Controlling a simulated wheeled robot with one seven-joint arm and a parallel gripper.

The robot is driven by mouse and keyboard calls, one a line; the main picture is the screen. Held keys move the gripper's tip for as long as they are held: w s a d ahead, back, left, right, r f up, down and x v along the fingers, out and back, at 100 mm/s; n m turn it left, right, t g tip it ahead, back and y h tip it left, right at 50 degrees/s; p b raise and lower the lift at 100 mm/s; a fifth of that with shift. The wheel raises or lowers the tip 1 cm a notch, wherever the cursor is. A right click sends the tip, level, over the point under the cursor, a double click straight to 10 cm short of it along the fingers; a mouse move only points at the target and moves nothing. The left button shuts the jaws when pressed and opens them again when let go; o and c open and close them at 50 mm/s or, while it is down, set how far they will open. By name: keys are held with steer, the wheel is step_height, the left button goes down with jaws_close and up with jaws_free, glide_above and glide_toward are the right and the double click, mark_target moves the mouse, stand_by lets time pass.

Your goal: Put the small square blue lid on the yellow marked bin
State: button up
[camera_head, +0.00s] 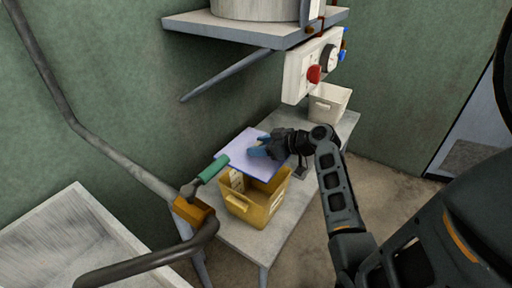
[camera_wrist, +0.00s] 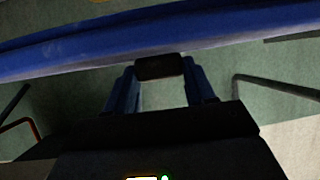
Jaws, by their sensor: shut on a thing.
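The yellow bin (camera_head: 254,206) stands on a narrow grey bench, with its open top partly visible. The square blue lid (camera_head: 236,147) looks pale violet-blue in the head view and hangs over the far part of the bin opening, seemingly tilted. Whether it touches the rim cannot be told. My gripper (camera_head: 263,149) is shut on a dark grip piece on the lid. In the wrist view, the lid (camera_wrist: 160,38) crosses the top as a blue band, and my gripper's fingers (camera_wrist: 160,80) stand either side of the dark piece. The bin cannot be made out there.
A cream bin (camera_head: 328,103) stands farther along the bench (camera_head: 300,205). A control box (camera_head: 311,68) and a shelf (camera_head: 235,31) are above. A large tray (camera_head: 75,235) is at lower left.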

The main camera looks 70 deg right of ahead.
steer(key=shift+w+a, duration=0.1)
steer(key=shift+a, duration=0.2)
step_height(320, 180, down, 9)
steer(key=b, duration=0.6)
steer(key=shift+r, duration=0.2)
steer(key=shift+f+b, duration=0.65)
steer(key=shift+b, duration=0.45)
stand_by(1.1)
steer(key=o, duration=1.3)
steer(key=shift+v, duration=3.9)
steer(key=shift+f, duration=0.1)
